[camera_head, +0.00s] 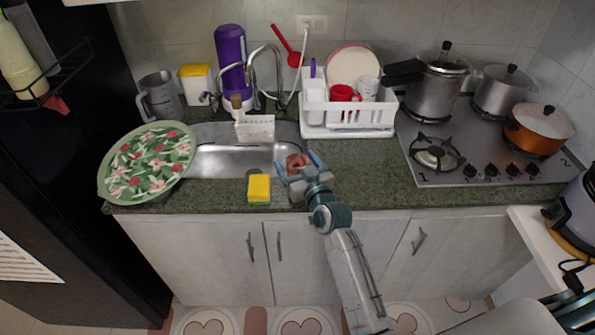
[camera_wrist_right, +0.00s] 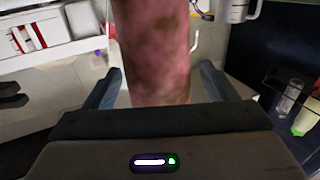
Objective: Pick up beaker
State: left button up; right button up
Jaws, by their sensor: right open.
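A mottled pinkish-brown, rounded vessel (camera_head: 296,160), which may be the beaker, is at the right end of the sink. In the right wrist view it is a tall, upright cylinder-like shape (camera_wrist_right: 155,45) whose top is cut off by the frame. My right gripper (camera_head: 300,168) is open, with its fingers on either side of this vessel. The wrist view shows a gap at the right finger; contact at the left finger is unclear. A grey jug (camera_head: 160,97) with a handle stands at the back left of the counter. My left gripper is not in view.
A yellow-green sponge (camera_head: 259,189) lies on the counter's front edge, left of my right gripper. A floral tray (camera_head: 148,162) leans at left. A white dish rack (camera_head: 347,120) stands behind the gripper, and the stove (camera_head: 485,150) is at right. Counter between gripper and stove is clear.

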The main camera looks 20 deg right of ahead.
jog(key=shift+w+a+f, duration=0.1)
jog(key=shift+w+f, duration=0.05)
jog(key=shift+w, duration=0.75)
jog(key=shift+s, duration=0.1)
jog(key=shift+c, duration=0.5)
jog(key=c, duration=1)
